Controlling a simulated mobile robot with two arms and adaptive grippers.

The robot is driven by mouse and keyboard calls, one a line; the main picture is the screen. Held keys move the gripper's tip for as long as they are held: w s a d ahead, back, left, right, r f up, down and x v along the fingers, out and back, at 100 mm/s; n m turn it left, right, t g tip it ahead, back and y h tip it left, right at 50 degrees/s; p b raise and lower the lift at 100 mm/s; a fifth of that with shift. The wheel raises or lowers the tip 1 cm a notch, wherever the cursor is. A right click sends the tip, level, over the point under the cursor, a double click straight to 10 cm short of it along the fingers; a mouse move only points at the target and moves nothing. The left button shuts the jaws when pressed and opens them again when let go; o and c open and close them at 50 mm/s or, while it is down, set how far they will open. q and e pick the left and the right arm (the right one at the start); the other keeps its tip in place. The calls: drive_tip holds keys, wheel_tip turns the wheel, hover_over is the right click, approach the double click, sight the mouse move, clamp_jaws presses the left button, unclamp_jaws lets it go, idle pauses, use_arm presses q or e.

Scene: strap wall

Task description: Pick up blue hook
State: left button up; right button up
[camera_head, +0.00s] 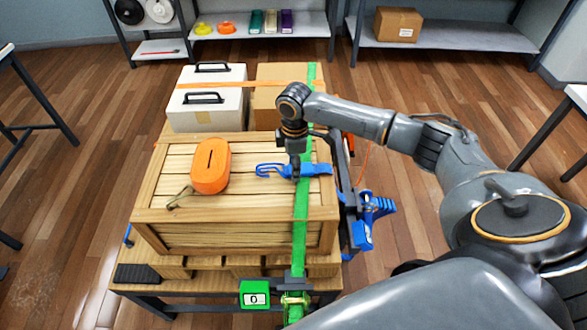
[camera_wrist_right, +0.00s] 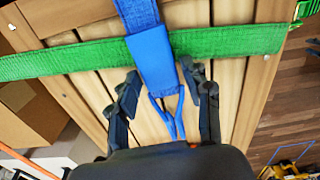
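The blue hook (camera_head: 268,170) lies on top of the wooden crate (camera_head: 180,213), its blue strap end reaching right across the green strap (camera_head: 302,200). In the wrist view the hook's wide blue body (camera_wrist_right: 152,58) crosses the green strap, and its two thin prongs point toward my palm. My right gripper (camera_head: 296,174) is just above the hook in the head view. In the wrist view its fingers (camera_wrist_right: 160,76) are apart, one on each side of the hook. Whether they touch it, I cannot tell. My left gripper is not in view.
An orange slotted piece (camera_head: 210,166) lies left of the hook on the crate. White cases (camera_head: 206,105) and a cardboard box (camera_head: 270,112) stand behind. A blue tool (camera_head: 375,206) is at the crate's right side.

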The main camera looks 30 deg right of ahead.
drive_tip(key=c, duration=0.8)
drive_tip(key=shift+r, duration=0.15)
drive_tip(key=shift+w+r+b, duration=0.1)
drive_tip(key=shift+r+b, duration=0.4)
drive_tip(key=shift+r, duration=0.1)
drive_tip(key=w+a+r, duration=0.1)
drive_tip(key=r, duration=0.1)
drive_tip(key=w+a+r+b, duration=0.1)
drive_tip(key=r, duration=0.1)
drive_tip(key=w+a+r+b, duration=0.1)
drive_tip(key=r, duration=0.1)
drive_tip(key=shift+a+r, duration=0.3)
drive_tip(key=shift+r, duration=0.1)
drive_tip(key=shift+w+a+r+b, duration=0.5)
drive_tip(key=shift+w+a+r, duration=0.3)
drive_tip(key=shift+w+a, duration=0.3)
drive_tip(key=shift+w+a+r+b, duration=0.55)
drive_tip(key=shift+w+a+r, duration=0.3)
drive_tip(key=shift+a, duration=0.45)
drive_tip(key=shift+w+a+r+b, duration=0.5)
drive_tip(key=shift+w+a+r, duration=0.3)
drive_tip(key=shift+w+a, duration=0.3)
